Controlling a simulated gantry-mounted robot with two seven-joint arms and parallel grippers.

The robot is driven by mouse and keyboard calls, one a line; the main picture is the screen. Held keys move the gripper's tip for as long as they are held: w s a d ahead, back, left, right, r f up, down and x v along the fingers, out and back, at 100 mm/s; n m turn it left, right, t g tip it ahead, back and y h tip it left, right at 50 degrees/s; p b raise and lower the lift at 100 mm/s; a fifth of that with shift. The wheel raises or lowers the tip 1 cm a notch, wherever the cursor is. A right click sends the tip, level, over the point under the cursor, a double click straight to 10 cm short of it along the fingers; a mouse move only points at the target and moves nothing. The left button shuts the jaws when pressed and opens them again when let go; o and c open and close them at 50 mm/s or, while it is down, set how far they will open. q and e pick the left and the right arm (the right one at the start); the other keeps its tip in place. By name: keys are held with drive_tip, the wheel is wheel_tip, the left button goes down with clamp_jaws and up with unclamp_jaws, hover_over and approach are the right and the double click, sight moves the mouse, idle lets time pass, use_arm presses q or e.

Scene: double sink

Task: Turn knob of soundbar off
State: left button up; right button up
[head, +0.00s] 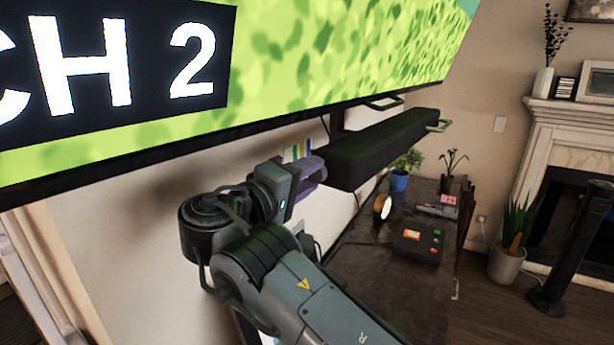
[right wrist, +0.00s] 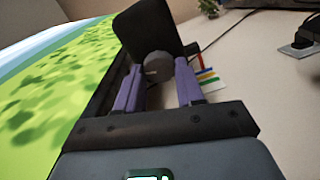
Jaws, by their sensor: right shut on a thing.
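The black soundbar (head: 385,148) is mounted under the large TV. Its near end face also shows in the right wrist view (right wrist: 150,30). A round grey knob (right wrist: 157,67) sits on that end face, between the purple fingers of my right gripper (right wrist: 157,75). The right gripper is shut on the knob, one finger on each side. In the head view my right gripper (head: 314,172) reaches the soundbar's near end, and the knob is hidden there. My left gripper is not in view.
The TV (head: 330,50) hangs directly above the soundbar. Below is a dark table (head: 365,265) with a plant in a blue pot (head: 399,180), a small clock (head: 382,208) and a black box with buttons (head: 419,243). A fireplace stands at the right.

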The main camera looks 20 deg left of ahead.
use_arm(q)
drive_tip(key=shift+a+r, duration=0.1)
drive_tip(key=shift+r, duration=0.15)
use_arm(e)
drive_tip(key=shift+n, duration=1.3)
drive_tip(key=o, duration=1)
drive_tip(key=shift+s, duration=0.1)
